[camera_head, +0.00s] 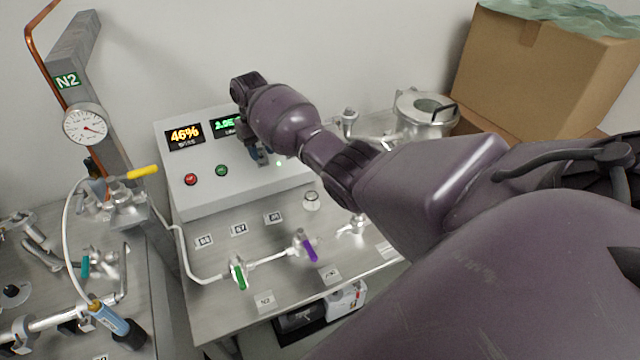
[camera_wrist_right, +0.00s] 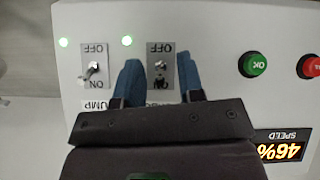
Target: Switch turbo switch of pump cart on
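The pump cart's control box (camera_head: 205,195) stands on a metal table. In the right wrist view, which is upside down, a toggle switch plate (camera_wrist_right: 160,52) marked ON and OFF sits between the fingers of my right gripper (camera_wrist_right: 160,82). Its lever seems to lean to the ON side; its label is mostly hidden. A second toggle switch (camera_wrist_right: 93,70), labelled "UMP" in part, leans to ON. A green light (camera_wrist_right: 127,41) glows beside the first switch. My right gripper is open, fingers on both sides of the lever; contact cannot be told. The left gripper is out of view.
A speed display (camera_head: 184,135) reads 46%. A red button (camera_head: 190,179) and a green button (camera_head: 222,170) sit on the box. Valves with green (camera_head: 239,277) and purple (camera_head: 309,249) handles stand in front. A cardboard box (camera_head: 540,70) stands at the back right.

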